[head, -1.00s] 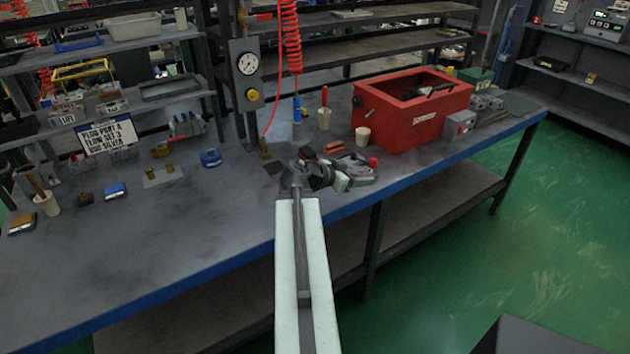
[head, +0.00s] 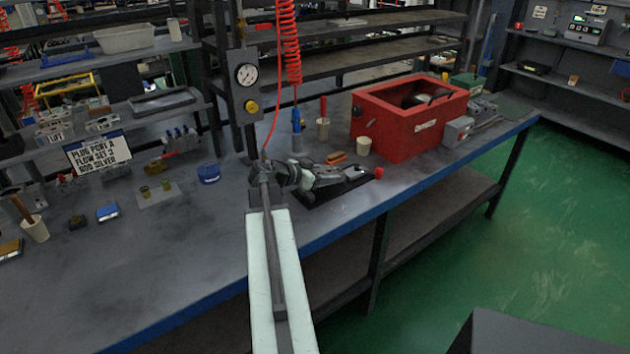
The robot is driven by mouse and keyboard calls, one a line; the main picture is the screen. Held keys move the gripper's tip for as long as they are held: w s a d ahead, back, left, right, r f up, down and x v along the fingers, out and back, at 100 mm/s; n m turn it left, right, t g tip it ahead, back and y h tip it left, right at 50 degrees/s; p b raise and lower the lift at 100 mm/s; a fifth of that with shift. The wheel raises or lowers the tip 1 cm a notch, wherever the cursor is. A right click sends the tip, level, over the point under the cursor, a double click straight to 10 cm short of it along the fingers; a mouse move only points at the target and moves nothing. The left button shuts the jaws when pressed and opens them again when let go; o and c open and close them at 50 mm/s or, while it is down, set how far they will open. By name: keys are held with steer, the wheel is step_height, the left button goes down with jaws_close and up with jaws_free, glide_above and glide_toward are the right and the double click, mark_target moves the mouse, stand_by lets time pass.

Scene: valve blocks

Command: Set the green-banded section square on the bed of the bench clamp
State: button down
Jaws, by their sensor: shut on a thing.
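My gripper (head: 294,176) is small and dark at the end of my arm, above the front middle of the bench. It is shut on a small pale grey piece (head: 308,181), which I take for the section. No green band can be made out on it at this size. The bench clamp (head: 350,175) lies just to the right on a dark base plate, with a red knob (head: 378,173) at its right end. The gripper and the piece overlap the clamp's left part in this view. I cannot tell whether the piece touches the bed or sits square.
Behind the clamp are a brown block (head: 337,157), a white cup (head: 364,146), a cup with a red-handled tool (head: 323,127) and a red bin (head: 400,135). A red coiled hose (head: 289,50) hangs behind my gripper. A blue item (head: 209,173) is at left.

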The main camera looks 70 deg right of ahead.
mark_target(322, 190)
steer(key=shift+w+d+f, duration=0.1)
steer(key=shift+w+f, duration=0.1)
steer(key=shift+w, duration=0.35)
steer(key=shift+w+d+f, duration=0.1)
steer(key=shift+w+f, duration=0.05)
steer(key=shift+w, duration=0.35)
steer(key=f+b, duration=0.1)
steer(key=s+f+b, duration=0.1)
steer(key=f+b, duration=0.1)
steer(key=shift+s+d+b, duration=0.1)
steer(key=shift+b, duration=0.2)
steer(key=shift+w+r, duration=0.15)
steer(key=shift+w, duration=0.3)
steer(key=c, duration=0.6)
jaws_free()
